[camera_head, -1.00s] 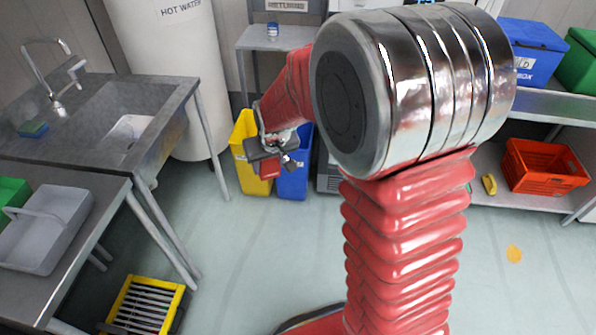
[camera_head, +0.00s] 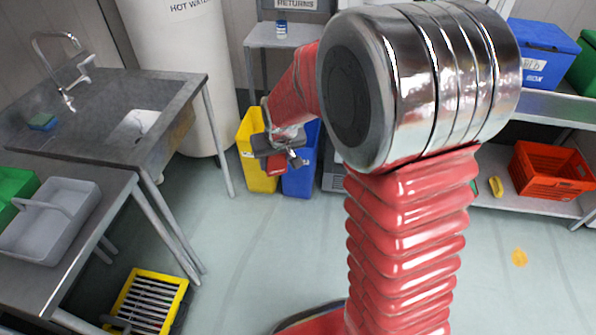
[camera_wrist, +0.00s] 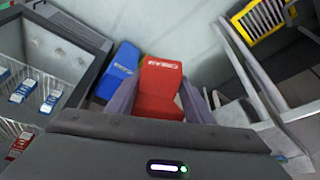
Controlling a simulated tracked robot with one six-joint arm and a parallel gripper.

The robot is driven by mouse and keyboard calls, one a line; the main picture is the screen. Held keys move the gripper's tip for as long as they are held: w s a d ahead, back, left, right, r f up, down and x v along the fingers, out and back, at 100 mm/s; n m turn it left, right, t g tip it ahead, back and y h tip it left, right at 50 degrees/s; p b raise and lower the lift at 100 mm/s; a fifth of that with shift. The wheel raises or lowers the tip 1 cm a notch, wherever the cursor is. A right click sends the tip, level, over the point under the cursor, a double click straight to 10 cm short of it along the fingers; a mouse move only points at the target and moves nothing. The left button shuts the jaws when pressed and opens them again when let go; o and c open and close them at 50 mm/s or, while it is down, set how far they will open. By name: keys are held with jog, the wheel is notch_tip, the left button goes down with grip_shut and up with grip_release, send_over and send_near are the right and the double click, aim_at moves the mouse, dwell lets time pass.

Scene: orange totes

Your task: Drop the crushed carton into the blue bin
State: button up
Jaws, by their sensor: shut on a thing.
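My gripper (camera_head: 279,154) is shut on the red crushed carton (camera_wrist: 159,88), which sits between its two fingers in the wrist view. The carton has white lettering and a bent shape. In the head view a bit of the red carton (camera_head: 279,170) shows under my gripper. The blue bin (camera_head: 301,176) stands on the floor behind and just right of my gripper in that view. A blue shape with white lettering (camera_wrist: 121,70), likely the blue bin, shows left of the carton in the wrist view. The carton is apart from the floor; its height over the bin is unclear.
A yellow bin (camera_head: 257,172) stands left of the blue bin, partly hidden by my gripper. A white hot water tank (camera_head: 185,70) and a steel sink bench (camera_head: 110,150) are to the left. A yellow-rimmed crate (camera_head: 150,277) is on the floor.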

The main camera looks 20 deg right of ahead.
jog(key=s+f, duration=0.1)
jog(key=f, duration=0.3)
jog(key=s+f, duration=0.1)
jog(key=f, duration=0.4)
jog(key=s+f, duration=0.1)
jog(key=f, duration=0.3)
jog(key=shift+s+a+f, duration=0.1)
jog(key=shift+s+f, duration=0.05)
jog(key=shift+s, duration=0.15)
jog(key=shift+s+f, duration=0.15)
jog(key=shift+f, duration=0.15)
